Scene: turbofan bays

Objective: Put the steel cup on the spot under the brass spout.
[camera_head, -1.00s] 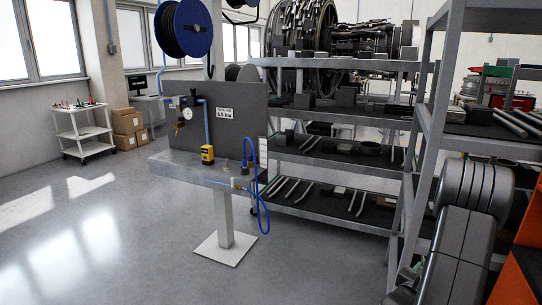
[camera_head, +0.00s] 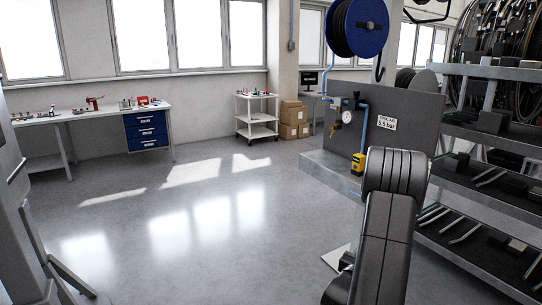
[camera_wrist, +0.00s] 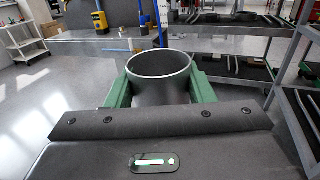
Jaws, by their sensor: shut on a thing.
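My gripper (camera_wrist: 160,88) is shut on the steel cup (camera_wrist: 161,66) in the wrist view. Its green fingers lie on either side of the cup, which is upright with its open rim up. In the head view my dark arm covers the lower right, and I cannot make out the cup there. A small brass-coloured fitting (camera_head: 336,127) is on the dark panel (camera_head: 405,110) above the grey bench (camera_head: 328,173); I cannot tell for sure that it is the brass spout. The spot under it is not distinguishable. The cup is apart from the bench.
A yellow device (camera_head: 358,163) stands on the bench; it also shows in the wrist view (camera_wrist: 100,22). Shelves (camera_head: 480,205) with parts stand at the right. A white cart (camera_head: 257,115) and a workbench (camera_head: 90,118) are farther back. A grey upright is close at left. The floor between is clear.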

